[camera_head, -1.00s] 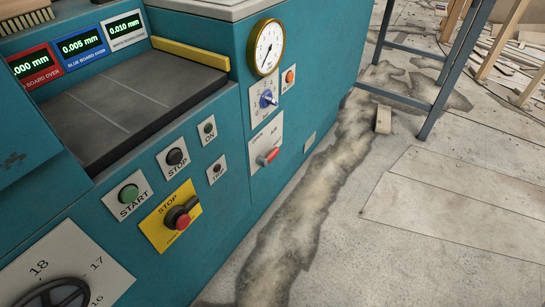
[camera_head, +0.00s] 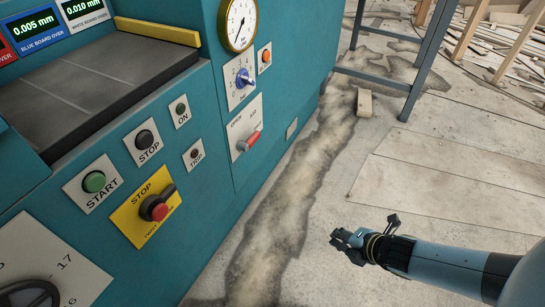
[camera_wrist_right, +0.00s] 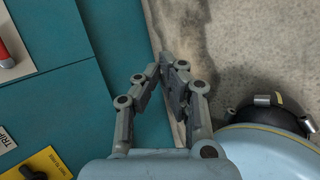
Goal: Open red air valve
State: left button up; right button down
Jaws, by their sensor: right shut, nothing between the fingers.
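The red air valve (camera_head: 250,141) is a small red lever on a white plate on the teal machine's side, below the blue knob. In the right wrist view part of its red handle (camera_wrist_right: 4,50) shows at the left edge. My right gripper (camera_head: 338,238) is at the lower right in the head view, over the floor, apart from the valve and to its right. In the right wrist view its fingers (camera_wrist_right: 164,68) are closed together with nothing between them. My left gripper is not in view.
A blue metal stand (camera_head: 420,75) and a wood block (camera_head: 364,103) are beyond. Floor right of the machine is open.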

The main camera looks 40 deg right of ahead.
pick_arm(q)
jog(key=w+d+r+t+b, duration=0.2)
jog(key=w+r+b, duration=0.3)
jog(key=b, duration=1.2)
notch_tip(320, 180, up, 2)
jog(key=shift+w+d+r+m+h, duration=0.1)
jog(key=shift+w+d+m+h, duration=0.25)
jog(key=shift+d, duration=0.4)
pick_arm(e)
jog(key=w+d+r+n+t+y, duration=0.1)
jog(key=w+r+n+t+y, duration=0.1)
jog(key=w+n, duration=0.8)
jog(key=w+d+r+n+t+y, duration=0.1)
jog(key=w+r+n+y, duration=0.3)
jog(key=w+n, duration=0.7)
jog(key=shift+w+r+n+t, duration=0.3)
jog(key=shift+w+r+t, duration=0.5)
jog(key=shift+w, duration=0.25)
